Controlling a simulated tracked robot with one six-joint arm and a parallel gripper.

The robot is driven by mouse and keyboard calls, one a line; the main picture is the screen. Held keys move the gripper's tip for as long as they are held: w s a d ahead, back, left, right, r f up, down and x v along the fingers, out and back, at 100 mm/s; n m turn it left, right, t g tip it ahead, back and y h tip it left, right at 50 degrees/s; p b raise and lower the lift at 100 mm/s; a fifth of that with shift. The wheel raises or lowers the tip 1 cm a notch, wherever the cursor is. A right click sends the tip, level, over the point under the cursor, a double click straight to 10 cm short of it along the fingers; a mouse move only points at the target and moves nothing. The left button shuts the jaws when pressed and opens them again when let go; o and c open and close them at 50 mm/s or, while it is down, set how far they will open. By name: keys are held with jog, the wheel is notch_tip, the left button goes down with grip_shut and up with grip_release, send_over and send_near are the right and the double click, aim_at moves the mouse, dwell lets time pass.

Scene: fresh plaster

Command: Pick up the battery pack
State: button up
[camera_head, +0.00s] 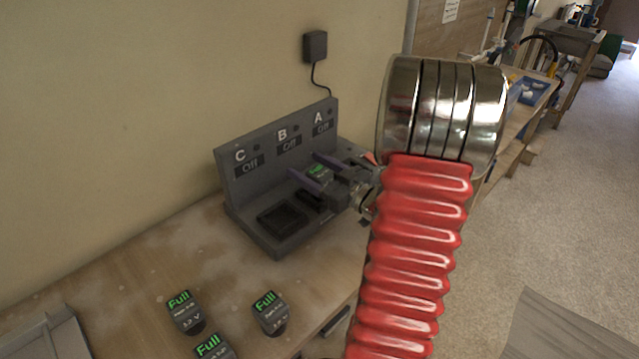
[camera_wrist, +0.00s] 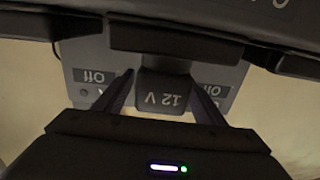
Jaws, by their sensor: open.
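A dark battery pack (camera_head: 318,170) with a green label sits at the charging station (camera_head: 230,178), near the bays under A and B; I cannot tell which bay. In the wrist view a dark pack marked 12 V (camera_wrist: 163,97) shows upside down between my fingers. My gripper (camera_head: 306,165) is open, with its purple fingers on either side of the pack. In the wrist view my gripper (camera_wrist: 159,76) also straddles it, with no clear contact. The pack's lower part is hidden by my gripper.
The bay under C (camera_head: 283,215) looks empty. Three packs reading Full stand on the wooden table: left (camera_head: 184,312), right (camera_head: 270,312) and front (camera_head: 213,346). A grey tray (camera_head: 45,340) is at lower left. A black adapter (camera_head: 315,46) is on the wall behind.

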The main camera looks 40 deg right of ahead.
jog(key=shift+w, duration=0.3)
jog(key=shift+c, duration=0.3)
jog(key=c, duration=1.5)
jog(key=shift+o, duration=0.2)
notch_tip(320, 180, up, 10)
dwell(0.5)
